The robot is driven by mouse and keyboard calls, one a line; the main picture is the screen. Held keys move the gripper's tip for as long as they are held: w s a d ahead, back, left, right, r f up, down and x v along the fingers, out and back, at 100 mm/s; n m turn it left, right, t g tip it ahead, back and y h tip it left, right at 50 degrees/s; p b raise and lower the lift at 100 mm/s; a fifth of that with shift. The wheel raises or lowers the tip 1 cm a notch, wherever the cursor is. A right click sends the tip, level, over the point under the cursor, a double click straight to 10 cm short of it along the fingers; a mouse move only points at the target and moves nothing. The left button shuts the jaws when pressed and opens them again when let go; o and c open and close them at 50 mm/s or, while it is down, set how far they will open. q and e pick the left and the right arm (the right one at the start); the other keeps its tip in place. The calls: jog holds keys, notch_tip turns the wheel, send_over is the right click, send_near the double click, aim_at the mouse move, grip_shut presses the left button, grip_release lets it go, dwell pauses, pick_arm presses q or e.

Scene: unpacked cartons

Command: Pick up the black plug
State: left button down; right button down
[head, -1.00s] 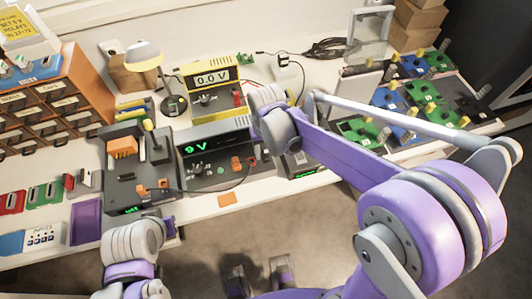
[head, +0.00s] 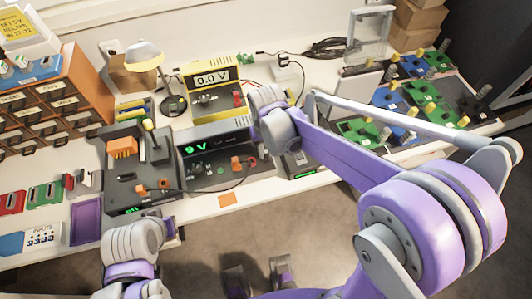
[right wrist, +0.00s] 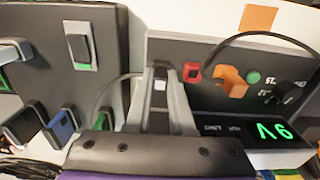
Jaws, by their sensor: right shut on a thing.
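In the right wrist view my right gripper (right wrist: 160,72) points away from the camera, over the gap beside the grey 9 V power unit (right wrist: 230,115). Its fingers are close together, shut on a small dark piece that I take for the black plug (right wrist: 160,87). The fingers hide most of it. A grey cable (right wrist: 122,78) runs in behind them from the left. In the head view my right forearm and wrist cover the gripper's tips, near the right end of the power unit (head: 212,178). My left gripper (head: 168,230) is low at the bench's front edge; its fingers are not clear.
An orange plug (right wrist: 232,82) and a red socket (right wrist: 193,71) are on the power unit, close to my fingers. A black cable loops there. A yellow meter (head: 213,82), a lamp (head: 146,57) and green boards (head: 425,92) crowd the bench. An orange note (head: 227,200) lies in front.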

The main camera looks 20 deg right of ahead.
aim_at(266, 151)
jog(key=shift+r, duration=0.1)
dwell(0.7)
pick_arm(q)
jog(key=shift+w+r+p, duration=0.1)
jog(key=shift+r+p, duration=0.35)
jog(key=shift+r, duration=0.05)
pick_arm(e)
notch_tip(266, 151, up, 10)
jog(key=shift+f, duration=0.1)
